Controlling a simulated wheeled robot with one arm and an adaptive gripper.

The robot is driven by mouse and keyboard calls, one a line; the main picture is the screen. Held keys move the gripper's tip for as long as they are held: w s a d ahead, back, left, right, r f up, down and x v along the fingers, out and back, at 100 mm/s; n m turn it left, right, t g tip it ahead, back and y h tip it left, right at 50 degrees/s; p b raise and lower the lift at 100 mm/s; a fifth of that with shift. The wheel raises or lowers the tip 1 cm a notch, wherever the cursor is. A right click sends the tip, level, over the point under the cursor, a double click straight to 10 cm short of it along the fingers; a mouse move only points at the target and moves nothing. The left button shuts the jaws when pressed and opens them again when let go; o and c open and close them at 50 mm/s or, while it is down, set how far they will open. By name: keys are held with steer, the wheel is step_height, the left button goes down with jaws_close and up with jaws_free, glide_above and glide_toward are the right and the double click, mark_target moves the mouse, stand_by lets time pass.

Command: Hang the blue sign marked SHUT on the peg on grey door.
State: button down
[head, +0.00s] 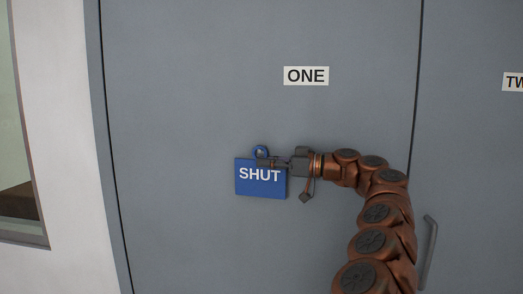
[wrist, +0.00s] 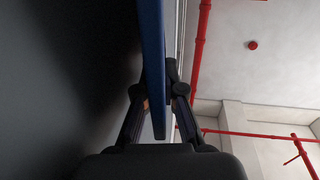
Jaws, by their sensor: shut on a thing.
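The blue sign marked SHUT (head: 260,182) is in front of the grey door (head: 190,90) in the head view, with a blue ring (head: 261,152) at its top. My gripper (head: 266,163) reaches in from the right and is shut on the sign's upper part, just below the ring. The sign hangs nearly level, tilted slightly down to the right. In the wrist view the sign (wrist: 153,60) is a thin blue edge between the fingers of my gripper (wrist: 160,95). The peg is not distinguishable; I cannot tell whether the ring is around it.
A label ONE (head: 306,76) is on the grey door above the sign. A second door with a partly cut-off label (head: 513,82) and a handle (head: 428,252) is at the right. A white wall (head: 55,110) with a window (head: 15,190) is at the left.

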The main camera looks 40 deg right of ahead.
steer(key=c, duration=1.2)
jaws_free()
steer(key=shift+s+d+r, duration=0.1)
